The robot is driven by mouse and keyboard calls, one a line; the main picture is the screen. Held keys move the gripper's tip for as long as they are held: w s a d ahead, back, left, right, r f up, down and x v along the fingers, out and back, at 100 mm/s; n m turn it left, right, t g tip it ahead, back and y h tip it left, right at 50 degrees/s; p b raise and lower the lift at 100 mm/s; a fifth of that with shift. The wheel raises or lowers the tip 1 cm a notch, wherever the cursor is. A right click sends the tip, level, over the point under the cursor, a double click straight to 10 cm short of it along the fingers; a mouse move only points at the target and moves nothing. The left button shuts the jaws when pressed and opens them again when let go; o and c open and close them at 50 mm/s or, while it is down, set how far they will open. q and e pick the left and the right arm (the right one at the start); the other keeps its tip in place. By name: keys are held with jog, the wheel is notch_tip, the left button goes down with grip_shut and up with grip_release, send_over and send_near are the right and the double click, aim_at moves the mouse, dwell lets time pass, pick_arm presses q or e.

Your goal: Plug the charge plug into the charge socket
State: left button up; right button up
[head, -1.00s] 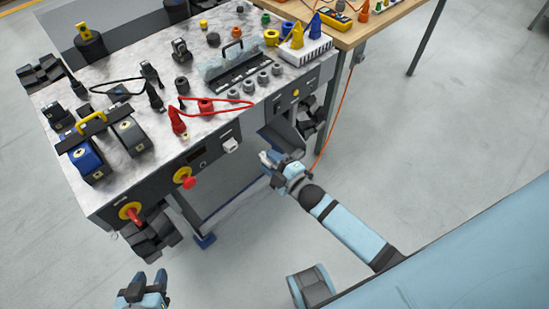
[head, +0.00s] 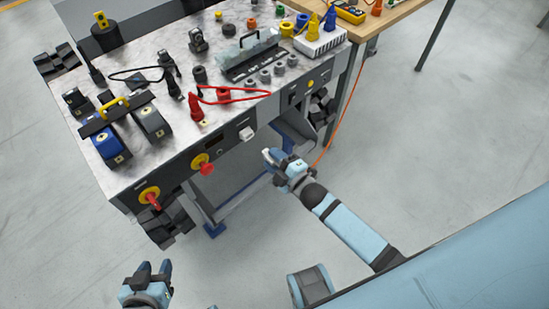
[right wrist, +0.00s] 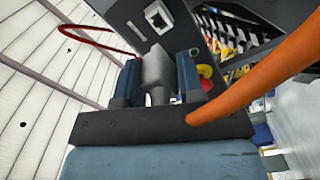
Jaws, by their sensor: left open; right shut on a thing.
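My right gripper (head: 269,156) is shut on the grey charge plug (right wrist: 153,72), in front of the carrier's front face. In the right wrist view the plug sits between the two blue fingers (right wrist: 158,60) and points away from the wrist. The charge socket (right wrist: 158,18), a pale block with a dark square opening, is ahead of the plug and slightly right; a gap shows between them. In the head view a small white block on the front panel (head: 247,133) appears to be this socket. My left gripper (head: 148,281) is open and empty, low at left, over floor.
The tracked carrier's marble-like top (head: 185,138) holds several batteries, connectors and a red cable loop (head: 235,96). Red knobs (head: 206,168) stick out of its front. An orange cable (head: 345,110) hangs beside the wooden bench (head: 395,20).

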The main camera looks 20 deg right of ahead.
jog(key=shift+b+x, duration=0.6)
jog(key=shift+x, duration=2.3)
jog(key=shift+p, duration=0.35)
jog(key=shift+b+x, duration=0.3)
jog(key=shift+x, duration=0.7)
jog(key=shift+n, duration=0.4)
jog(key=shift+w+a, duration=0.1)
jog(key=shift+w, duration=0.15)
jog(key=o, duration=1)
jog(key=p+v, duration=0.1)
jog(key=v, duration=1.2)
jog(key=shift+s, duration=0.35)
